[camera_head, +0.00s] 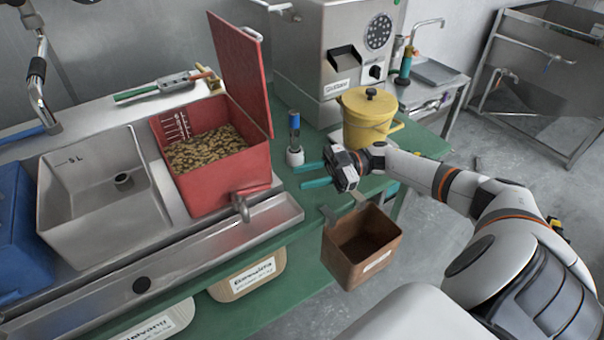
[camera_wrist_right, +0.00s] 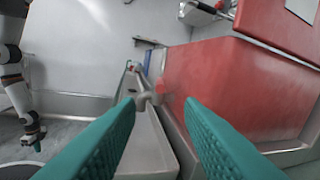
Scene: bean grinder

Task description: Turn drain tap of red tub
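The red tub (camera_head: 225,178) stands open in the metal sink unit, with brown beans or pellets inside and its red lid (camera_head: 240,65) raised. Its grey metal drain tap (camera_head: 241,206) sticks out low on the front, over the trough. My right gripper (camera_head: 299,176) is open and empty, to the right of the tub and apart from the tap. In the right wrist view the tap (camera_wrist_right: 145,97) shows ahead between the teal fingers, with the red tub wall (camera_wrist_right: 210,85) on the right. My left gripper (camera_wrist_right: 34,140) shows small, pointing down; its opening is unclear.
A grey tub (camera_head: 95,205) and a blue tub (camera_head: 12,235) stand left of the red one. A metal trough (camera_head: 190,260) runs along the front. A brown bin (camera_head: 345,270) hangs below my right gripper. A yellow pot (camera_head: 367,125) and a small bottle (camera_head: 294,140) stand nearby.

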